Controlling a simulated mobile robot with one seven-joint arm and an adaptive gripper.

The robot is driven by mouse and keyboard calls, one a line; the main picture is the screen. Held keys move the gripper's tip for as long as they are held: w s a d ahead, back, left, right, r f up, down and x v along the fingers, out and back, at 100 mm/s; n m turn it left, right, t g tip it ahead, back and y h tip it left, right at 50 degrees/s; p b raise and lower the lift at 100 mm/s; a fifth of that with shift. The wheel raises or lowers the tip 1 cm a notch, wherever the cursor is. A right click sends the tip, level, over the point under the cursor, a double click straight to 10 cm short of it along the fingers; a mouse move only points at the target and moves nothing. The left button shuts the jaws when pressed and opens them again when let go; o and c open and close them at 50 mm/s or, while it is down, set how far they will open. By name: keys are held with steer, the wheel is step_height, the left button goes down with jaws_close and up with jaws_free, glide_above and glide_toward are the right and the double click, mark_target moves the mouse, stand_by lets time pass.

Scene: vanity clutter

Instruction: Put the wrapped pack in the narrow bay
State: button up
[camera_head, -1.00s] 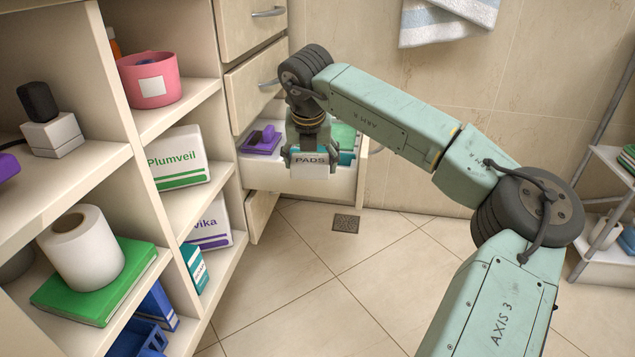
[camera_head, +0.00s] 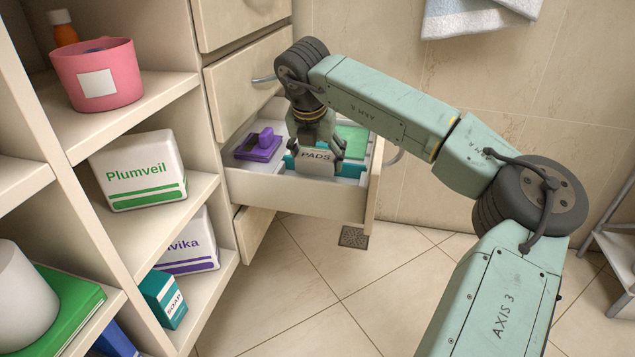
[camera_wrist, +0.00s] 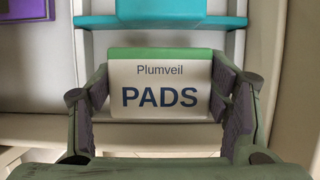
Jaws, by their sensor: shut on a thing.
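The wrapped pack, a white pack with a green top marked Plumveil PADS (camera_head: 316,162), is between the fingers of my gripper (camera_head: 317,148). In the wrist view the pack (camera_wrist: 160,100) is upright, label facing the camera, with a finger on each side. My gripper (camera_wrist: 160,84) is shut on it. The pack is over the near side of the open drawer (camera_head: 290,197); its height above the drawer floor is unclear. Teal things (camera_wrist: 170,22) lie beyond it, between pale dividers. I cannot tell for sure which compartment is the narrow bay, as my gripper hides part of the drawer.
A purple object (camera_head: 259,145) lies in the drawer's left part, and a green item (camera_head: 352,138) lies to the right. Open shelves at left hold a Plumveil pack (camera_head: 138,170), a pink basket (camera_head: 97,75) and a soap box (camera_head: 164,298). The floor in front is clear.

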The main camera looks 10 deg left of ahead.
mark_target(314, 159)
steer(key=shift+f+b, duration=0.9)
steer(key=shift+f, duration=1.85)
steer(key=shift+f, duration=0.2)
steer(key=o, duration=1.3)
steer(key=shift+r, duration=0.25)
steer(key=p+v, duration=0.3)
steer(key=v, duration=0.9)
steer(key=shift+p, duration=0.35)
